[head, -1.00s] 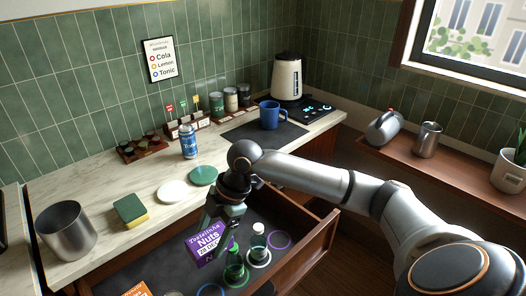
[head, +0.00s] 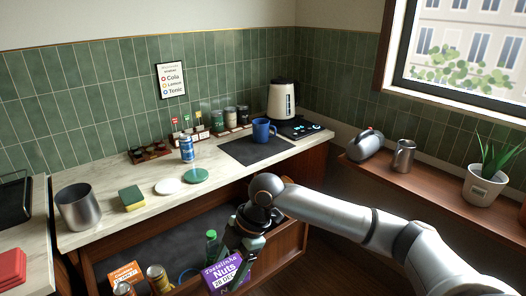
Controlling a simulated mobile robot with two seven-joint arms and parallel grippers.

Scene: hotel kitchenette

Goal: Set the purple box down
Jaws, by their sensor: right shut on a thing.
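My left gripper is not in view.
A green-capped bottle (head: 211,241) stands in the drawer beside the box. An orange box (head: 125,272) and a can (head: 158,279) are at its front left. The drawer's dark rear floor (head: 150,246) looks clear. Several things stand on the counter (head: 110,207).

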